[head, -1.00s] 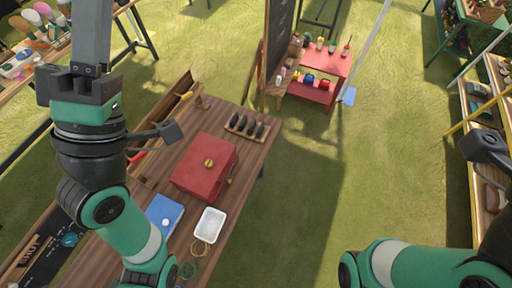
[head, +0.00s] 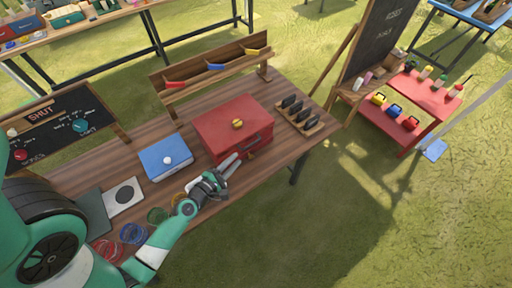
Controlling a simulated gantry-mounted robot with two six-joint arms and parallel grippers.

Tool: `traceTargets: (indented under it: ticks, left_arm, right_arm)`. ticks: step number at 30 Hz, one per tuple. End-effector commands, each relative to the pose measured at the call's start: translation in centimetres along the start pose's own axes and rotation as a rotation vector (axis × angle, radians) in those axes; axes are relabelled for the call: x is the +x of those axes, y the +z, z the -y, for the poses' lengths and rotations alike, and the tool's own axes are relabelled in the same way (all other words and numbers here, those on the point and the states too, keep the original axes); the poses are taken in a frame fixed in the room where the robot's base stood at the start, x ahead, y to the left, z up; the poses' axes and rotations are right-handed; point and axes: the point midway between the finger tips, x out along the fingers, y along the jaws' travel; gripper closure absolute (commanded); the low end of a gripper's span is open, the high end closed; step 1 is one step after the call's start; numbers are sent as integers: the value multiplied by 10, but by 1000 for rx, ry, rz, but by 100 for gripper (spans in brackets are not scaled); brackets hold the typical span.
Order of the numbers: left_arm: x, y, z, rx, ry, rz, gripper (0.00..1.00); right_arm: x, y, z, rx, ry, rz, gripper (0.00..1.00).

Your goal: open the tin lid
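A red tin-like box (head: 222,139) with a brass knob on its closed lid stands on the wooden table in the head view. A brass-coloured latch (head: 250,155) shows on its front face. A smaller blue box (head: 160,164) with a white knob, also closed, stands to its left. My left gripper (head: 233,165) is just in front of the red box, fingers pointing toward its front face near the latch. The two fingers appear apart with nothing between them. I cannot tell whether they touch the box. My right gripper is out of view.
A rack with dark objects (head: 298,115) stands right of the red box, and a wooden shelf (head: 208,75) with coloured pieces is behind it. A grey-white plate (head: 124,197) and coloured rings (head: 132,233) lie near the front edge. A chalkboard (head: 375,40) stands beyond the table.

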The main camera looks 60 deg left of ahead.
Motion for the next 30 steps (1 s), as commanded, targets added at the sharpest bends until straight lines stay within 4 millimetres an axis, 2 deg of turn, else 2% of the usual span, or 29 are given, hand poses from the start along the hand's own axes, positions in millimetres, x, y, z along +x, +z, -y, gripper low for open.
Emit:
traceTargets:
  ticks: [5,12,16,21,28,30]
  left_arm:
    - [24,3,-2,2,0,4,75]
    - [79,2,0,2,0,5,75]
    - [101,1,0,3,1,4,75]
    - [114,2,0,3,0,3,75]
    - [115,2,-1,3,0,3,75]
    - [115,2,-1,3,0,3,86]
  right_arm:
    - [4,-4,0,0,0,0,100]
    - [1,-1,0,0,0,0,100]
    - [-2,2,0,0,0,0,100]
    - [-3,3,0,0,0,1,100]
    - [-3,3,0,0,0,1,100]
    - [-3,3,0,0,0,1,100]
